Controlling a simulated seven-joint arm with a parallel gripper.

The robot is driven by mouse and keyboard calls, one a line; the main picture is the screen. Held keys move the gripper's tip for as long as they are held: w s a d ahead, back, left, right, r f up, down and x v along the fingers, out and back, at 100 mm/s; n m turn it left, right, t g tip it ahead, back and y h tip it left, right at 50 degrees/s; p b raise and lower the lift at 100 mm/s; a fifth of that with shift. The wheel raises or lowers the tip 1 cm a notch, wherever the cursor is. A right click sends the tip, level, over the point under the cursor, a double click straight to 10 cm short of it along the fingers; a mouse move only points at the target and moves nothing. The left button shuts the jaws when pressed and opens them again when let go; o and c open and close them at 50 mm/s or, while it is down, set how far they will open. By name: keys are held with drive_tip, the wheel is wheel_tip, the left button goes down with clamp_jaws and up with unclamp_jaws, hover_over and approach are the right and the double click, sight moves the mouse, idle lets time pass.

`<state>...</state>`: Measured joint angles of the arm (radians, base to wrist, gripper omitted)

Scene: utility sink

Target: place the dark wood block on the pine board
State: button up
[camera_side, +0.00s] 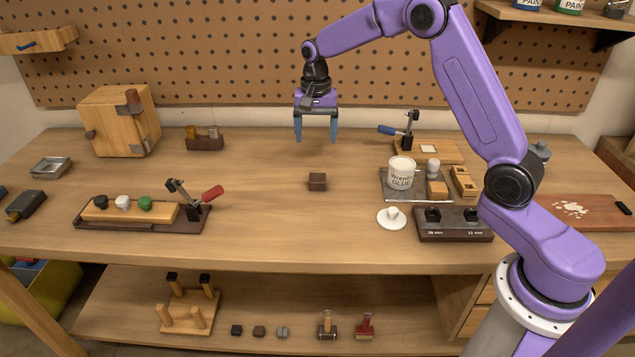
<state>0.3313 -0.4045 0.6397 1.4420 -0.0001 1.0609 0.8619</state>
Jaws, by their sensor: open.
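A small dark wood block (317,182) sits alone on the middle of the bench top. My gripper (316,138) hangs above and behind it with its two blue fingers apart and nothing between them. A flat pine-coloured board (452,157) lies at the back right, with a pale square on it and a blue-handled clamp at its left end. I cannot tell for sure that this is the pine board. Another light wood piece (160,213) lies in a dark tray at the left, with black, white and green knobs on it.
A glue mug (401,173) stands on a grey tray right of the block, with a white lid (391,219) in front. A red-handled clamp (200,200) stands to the left. A wooden cabinet (118,122) is at the back left. Bench around the block is clear.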

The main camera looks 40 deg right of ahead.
hover_over(318, 178)
drive_tip(key=f, duration=0.7)
drive_tip(key=shift+w+a+f, duration=0.15)
drive_tip(key=shift+w+f, duration=0.05)
drive_tip(key=shift+f, duration=3.2)
drive_tip(key=shift+c, duration=0.3)
drive_tip(key=shift+s, duration=0.1)
drive_tip(key=c, duration=1.2)
drive_tip(key=shift+o, duration=0.2)
drive_tip(key=shift+r, duration=0.15)
